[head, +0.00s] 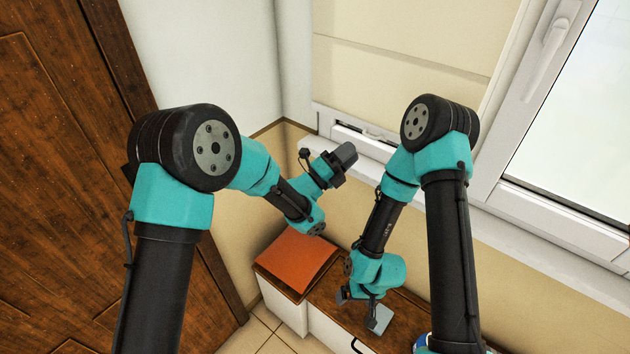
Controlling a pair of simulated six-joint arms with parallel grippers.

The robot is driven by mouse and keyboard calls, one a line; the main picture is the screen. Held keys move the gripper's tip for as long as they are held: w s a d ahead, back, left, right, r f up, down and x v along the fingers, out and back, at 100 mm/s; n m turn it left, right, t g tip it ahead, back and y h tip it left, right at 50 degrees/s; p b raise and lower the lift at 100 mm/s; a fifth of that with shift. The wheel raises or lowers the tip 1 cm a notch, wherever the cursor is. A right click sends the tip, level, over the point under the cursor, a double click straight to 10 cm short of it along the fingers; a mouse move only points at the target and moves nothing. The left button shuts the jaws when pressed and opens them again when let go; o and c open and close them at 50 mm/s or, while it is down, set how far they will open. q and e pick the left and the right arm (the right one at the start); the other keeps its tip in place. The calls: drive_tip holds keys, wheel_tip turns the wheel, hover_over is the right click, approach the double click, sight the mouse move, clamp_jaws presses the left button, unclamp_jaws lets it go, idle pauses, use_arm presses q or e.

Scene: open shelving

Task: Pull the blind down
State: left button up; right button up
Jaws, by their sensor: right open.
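The blind (400,65) is a cream fabric panel with a horizontal seam, hanging in front of the window at the top centre. Its lower part reaches close to the white window frame and is partly hidden behind my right arm. My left gripper (327,157) is just below and left of the blind's lower end, near the left end of the sill, and looks apart from the fabric. Its jaw gap is not clear. My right gripper (362,307) is low, pointing down over the brown cabinet top, open and empty, far below the blind.
A white window with a handle (549,45) is at the right, above a white sill (540,262). An orange box or folder (297,262) lies on the cabinet (325,322) below. A wooden door (60,170) fills the left side.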

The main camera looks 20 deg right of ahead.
use_arm(q)
drive_tip(key=v, duration=1.2)
drive_tip(key=x, duration=1.5)
drive_tip(key=shift+d, duration=0.25)
drive_tip(key=shift+r, duration=0.1)
